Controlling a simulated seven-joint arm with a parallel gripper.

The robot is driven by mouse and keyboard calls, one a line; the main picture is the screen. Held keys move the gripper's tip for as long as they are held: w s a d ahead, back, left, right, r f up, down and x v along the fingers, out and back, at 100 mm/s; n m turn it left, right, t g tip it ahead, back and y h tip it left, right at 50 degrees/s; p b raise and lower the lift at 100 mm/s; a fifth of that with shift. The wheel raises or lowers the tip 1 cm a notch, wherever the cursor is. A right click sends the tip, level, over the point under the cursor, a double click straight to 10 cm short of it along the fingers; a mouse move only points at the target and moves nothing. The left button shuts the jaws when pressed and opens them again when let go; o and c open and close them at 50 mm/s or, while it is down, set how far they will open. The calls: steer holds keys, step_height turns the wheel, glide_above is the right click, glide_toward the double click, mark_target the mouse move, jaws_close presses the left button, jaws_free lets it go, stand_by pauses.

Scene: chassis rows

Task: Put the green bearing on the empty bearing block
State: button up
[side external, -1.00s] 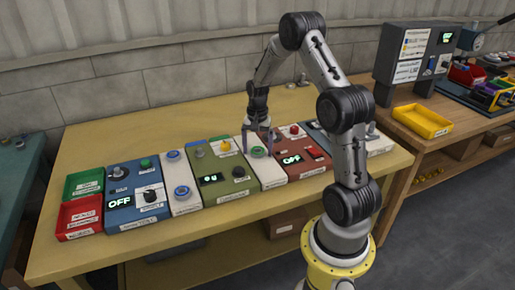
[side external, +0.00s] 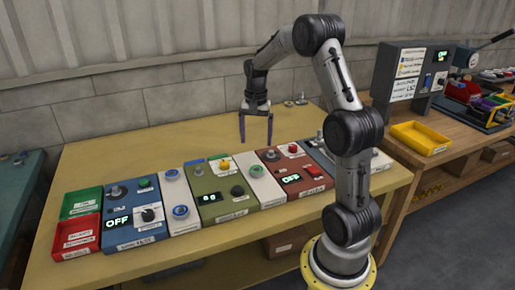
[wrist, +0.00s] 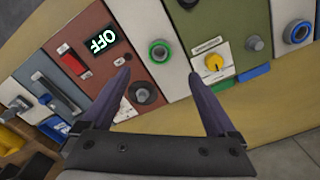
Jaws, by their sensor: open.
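The green bearing (wrist: 158,50) is a green ring with a grey centre. It sits flat on the white bearing block (wrist: 125,12) between the red and green panels; how deep it sits I cannot tell. In the side view it is small at the far end of that block (side external: 267,190). My gripper (side external: 256,142) is open and empty, raised above the panels and apart from the bearing. In the wrist view its two fingers (wrist: 163,80) spread on either side. A blue bearing (wrist: 298,32) sits on the other white block, also with a blue ring near its front end (side external: 180,211).
The red panel (side external: 297,180) with a lit OFF display and the green panel (side external: 215,208) flank the block. A blue panel (side external: 125,232), red tray (side external: 75,238) and green tray (side external: 82,203) stand at left.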

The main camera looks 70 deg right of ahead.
steer(key=s+a+r+n+t+h, duration=0.1)
steer(key=a+r+n, duration=0.2)
steer(key=a+r, duration=0.35)
steer(key=s+a+r+n+t, duration=0.1)
steer(key=s+a+r+n, duration=0.2)
steer(key=a, duration=0.6)
steer(key=s+a+n+t+y, duration=0.1)
steer(key=s+a+n+t, duration=0.2)
steer(key=s+a+n, duration=0.6)
steer(key=shift+s+a+r+n+t, duration=0.35)
steer(key=shift+s+a, duration=1)
steer(key=shift+a, duration=0.65)
